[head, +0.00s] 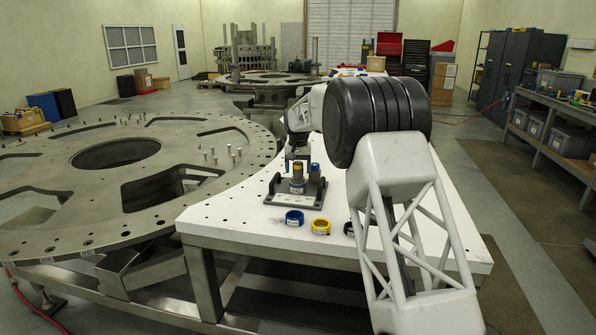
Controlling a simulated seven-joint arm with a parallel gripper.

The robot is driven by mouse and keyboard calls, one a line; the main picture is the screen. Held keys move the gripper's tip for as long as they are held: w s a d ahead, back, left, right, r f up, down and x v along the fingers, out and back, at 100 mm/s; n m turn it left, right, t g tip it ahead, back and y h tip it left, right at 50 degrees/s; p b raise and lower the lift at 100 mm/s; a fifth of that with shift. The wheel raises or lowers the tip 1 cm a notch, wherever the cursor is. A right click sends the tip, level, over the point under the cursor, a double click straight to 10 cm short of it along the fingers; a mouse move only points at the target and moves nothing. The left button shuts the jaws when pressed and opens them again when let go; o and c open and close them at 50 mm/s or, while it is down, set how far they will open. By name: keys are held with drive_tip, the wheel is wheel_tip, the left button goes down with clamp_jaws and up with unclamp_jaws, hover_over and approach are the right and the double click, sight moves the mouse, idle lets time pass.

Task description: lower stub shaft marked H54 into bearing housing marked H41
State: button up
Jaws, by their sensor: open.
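A dark fixture (272,196) on the white table holds short upright cylinders. One has a yellow band (297,172) and a blue-grey lower part; another, just to its right, has a blue top (315,169). These look like stub shafts, but I cannot read any as H54. My gripper (298,158) is open, pointing down just above the yellow-banded cylinder; I cannot tell whether its fingers straddle it. A blue ring (294,217), a yellow ring (320,226) and a black ring (349,229) lie in front. They may be bearing housings; H41 is not readable. My arm partly hides the black ring.
A large metal turret plate (60,209) with holes, cutouts and small upright pins lies left of the white table (221,215). The table's front left corner is clear.

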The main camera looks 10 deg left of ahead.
drive_tip(key=shift+r, duration=3.45)
drive_tip(key=shift+s+d+r, duration=0.1)
drive_tip(key=shift+d+r, duration=0.05)
drive_tip(key=shift+d, duration=0.05)
drive_tip(key=s+d+r, duration=0.4)
drive_tip(key=s+d, duration=0.6)
drive_tip(key=s+d+r+m+t, duration=0.1)
drive_tip(key=s+d+r, duration=0.4)
drive_tip(key=s+d, duration=0.5)
drive_tip(key=s+d+r, duration=0.4)
drive_tip(key=s+d, duration=0.5)
drive_tip(key=s, duration=0.2)
drive_tip(key=s+d+f, duration=0.4)
drive_tip(key=s, duration=0.9)
drive_tip(key=s+d+f+t, duration=0.1)
drive_tip(key=s+d+f, duration=0.3)
drive_tip(key=s, duration=0.9)
drive_tip(key=s+d+f+m, duration=0.1)
drive_tip(key=s+d+f, duration=0.3)
drive_tip(key=s, duration=0.8)
drive_tip(key=shift+s+d+f+t, duration=0.3)
drive_tip(key=shift+s+d+f, duration=0.1)
drive_tip(key=shift+d, duration=0.1)
